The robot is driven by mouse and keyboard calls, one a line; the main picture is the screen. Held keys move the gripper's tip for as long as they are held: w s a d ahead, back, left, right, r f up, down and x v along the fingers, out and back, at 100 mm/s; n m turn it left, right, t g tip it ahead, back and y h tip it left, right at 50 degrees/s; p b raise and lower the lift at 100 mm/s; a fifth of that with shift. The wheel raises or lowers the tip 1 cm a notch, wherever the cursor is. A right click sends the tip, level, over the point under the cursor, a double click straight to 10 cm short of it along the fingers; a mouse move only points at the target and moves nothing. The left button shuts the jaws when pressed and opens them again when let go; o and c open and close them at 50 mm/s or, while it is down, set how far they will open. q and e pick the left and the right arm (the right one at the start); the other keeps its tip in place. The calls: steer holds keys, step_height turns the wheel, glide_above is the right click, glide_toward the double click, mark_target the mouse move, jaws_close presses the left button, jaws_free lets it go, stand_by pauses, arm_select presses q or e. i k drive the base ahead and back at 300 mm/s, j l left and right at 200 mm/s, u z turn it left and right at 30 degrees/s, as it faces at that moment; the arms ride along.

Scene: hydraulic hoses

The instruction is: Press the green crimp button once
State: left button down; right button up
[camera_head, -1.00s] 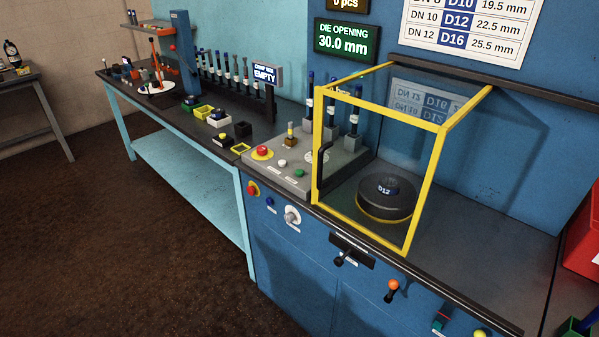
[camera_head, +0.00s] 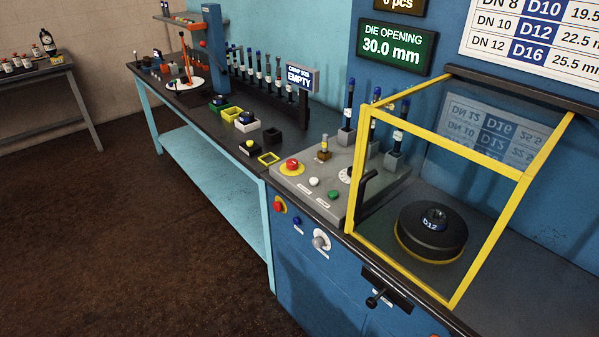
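The green crimp button (camera_head: 333,195) is a small green dome on the sloped grey control panel (camera_head: 318,213), left of the yellow-framed guard. A white button (camera_head: 313,182) and a red mushroom button (camera_head: 292,166) on a yellow ring sit on the same panel, farther up and left. Behind the clear guard (camera_head: 405,239) lies a round black die set (camera_head: 433,229) marked D12. A display (camera_head: 392,46) reads DIE OPENING 30.0 mm.
The blue bench's front carries a red knob (camera_head: 279,205), a blue knob (camera_head: 297,221), a silver dial (camera_head: 321,240) and a black lever (camera_head: 376,299). A light-blue bench (camera_head: 200,150) with hoses, bins and a sign reading EMPTY (camera_head: 300,76) stands left. The brown floor in front is clear.

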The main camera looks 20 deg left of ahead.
mark_target(332, 193)
steer(key=i+j+u, duration=0.15)
steer(key=i+u, duration=0.2)
steer(key=i, duration=0.2)
steer(key=i+u, duration=0.4)
steer(key=i, duration=0.15)
